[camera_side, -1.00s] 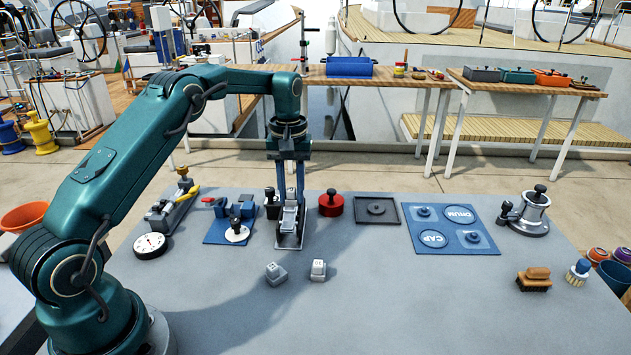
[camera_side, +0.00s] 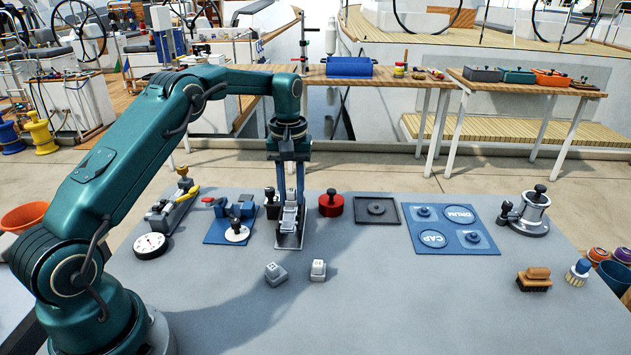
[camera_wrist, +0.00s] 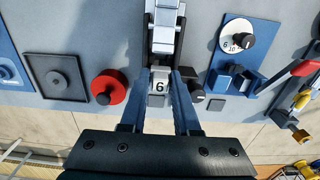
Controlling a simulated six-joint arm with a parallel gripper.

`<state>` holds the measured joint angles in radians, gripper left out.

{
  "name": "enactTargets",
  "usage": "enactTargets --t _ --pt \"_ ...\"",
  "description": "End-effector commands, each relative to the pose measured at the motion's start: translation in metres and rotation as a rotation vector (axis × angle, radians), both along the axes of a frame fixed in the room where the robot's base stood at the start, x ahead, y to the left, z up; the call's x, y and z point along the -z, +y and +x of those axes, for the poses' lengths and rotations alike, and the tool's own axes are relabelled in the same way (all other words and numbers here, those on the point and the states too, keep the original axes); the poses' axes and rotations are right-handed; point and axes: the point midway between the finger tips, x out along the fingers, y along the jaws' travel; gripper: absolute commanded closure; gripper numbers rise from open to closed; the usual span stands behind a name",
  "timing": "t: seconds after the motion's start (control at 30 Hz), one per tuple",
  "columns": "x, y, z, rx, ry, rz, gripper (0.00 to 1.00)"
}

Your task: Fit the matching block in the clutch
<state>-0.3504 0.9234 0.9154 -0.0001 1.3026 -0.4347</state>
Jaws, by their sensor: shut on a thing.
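The clutch (camera_side: 289,241) is a narrow grey metal frame standing at the back middle of the grey table. It also shows at the top of the wrist view (camera_wrist: 163,40). My gripper (camera_side: 291,195) is directly over its far end, pointing down. In the wrist view my blue fingers (camera_wrist: 161,78) are shut on a light grey block marked 6 (camera_wrist: 159,87). The block is at the clutch's end; its underside is hidden, so I cannot tell how deep it sits. Two loose grey blocks, one left (camera_side: 276,273) and one right (camera_side: 318,270), lie on the table in front.
A blue plate with a white dial (camera_side: 236,233) is left of the clutch; the dial (camera_wrist: 237,36) shows 6 and 10. A black-knobbed part (camera_side: 271,204) stands close on the left. A red round pot (camera_side: 331,204) is at right.

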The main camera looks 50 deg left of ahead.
Motion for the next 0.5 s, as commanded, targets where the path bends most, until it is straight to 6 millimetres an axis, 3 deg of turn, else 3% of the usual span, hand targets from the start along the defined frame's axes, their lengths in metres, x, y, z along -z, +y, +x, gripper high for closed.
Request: enactTargets --t 0.43,0.47,0.5 --pt "0.0111 -0.0001 -0.0001 0.000 0.001 0.000 1.00" --pt "0.0110 0.0000 0.0001 0.000 0.000 0.000 0.62" --pt "0.0108 0.0000 0.0001 0.000 0.000 0.000 0.47"
